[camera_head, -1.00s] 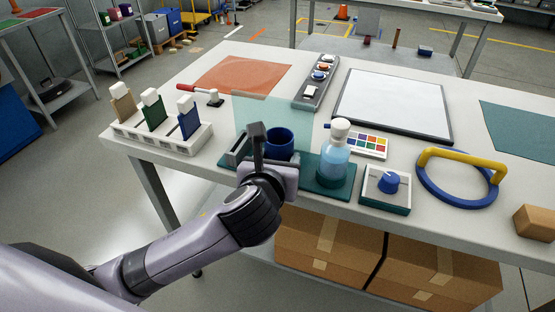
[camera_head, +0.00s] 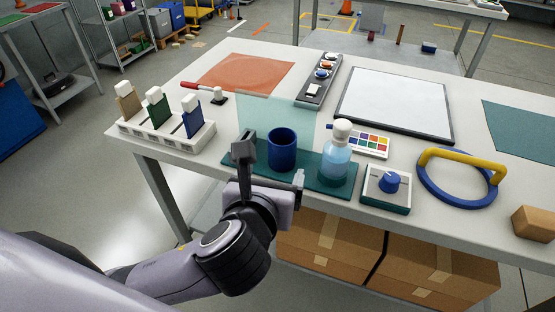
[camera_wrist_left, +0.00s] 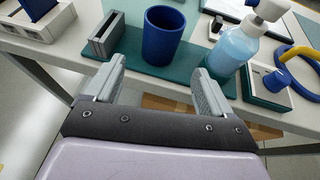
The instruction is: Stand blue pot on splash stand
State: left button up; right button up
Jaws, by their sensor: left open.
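The blue pot (camera_head: 282,150) is upright on the green base of the splash stand (camera_head: 312,172), in front of its clear upright screen (camera_head: 262,122). The pot also shows at the top middle of the left wrist view (camera_wrist_left: 163,38), with the stand's base (camera_wrist_left: 182,66) around its foot. My left gripper (camera_head: 271,168) is open and empty on the near side of the pot, at the table's front edge. In the wrist view its fingers (camera_wrist_left: 159,68) are spread, with the pot beyond their tips and a visible gap. My right gripper does not show.
A soap bottle (camera_head: 337,155) stands on the base right of the pot, and a grey slotted holder (camera_wrist_left: 104,36) is at its left. A white rack (camera_head: 170,133) is further left. A blue-knobbed box (camera_head: 386,188) and a yellow-handled ring (camera_head: 457,180) are to the right.

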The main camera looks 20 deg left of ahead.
pick_arm(q)
jog(key=s+d+f+n+g+h, duration=0.1)
jog(key=s+f+n+h, duration=0.1)
jog(key=f+n, duration=0.5)
jog(key=s+d+f+n+g+h, duration=0.1)
jog(key=f+n+g+h, duration=0.1)
jog(key=f+n, duration=0.45)
jog(key=s+a+f+n, duration=0.4)
jog(key=f+n, duration=0.2)
jog(key=n, duration=0.3)
jog(key=s+a+f+n, duration=0.4)
jog(key=a+f+n, duration=0.1)
jog(key=n, duration=0.5)
jog(key=shift+f, duration=0.45)
jog(key=shift+r+p, duration=0.1)
jog(key=shift+p, duration=0.2)
notch_tip(320, 180, up, 5)
jog(key=p, duration=0.5)
jog(key=shift+s+a, duration=0.1)
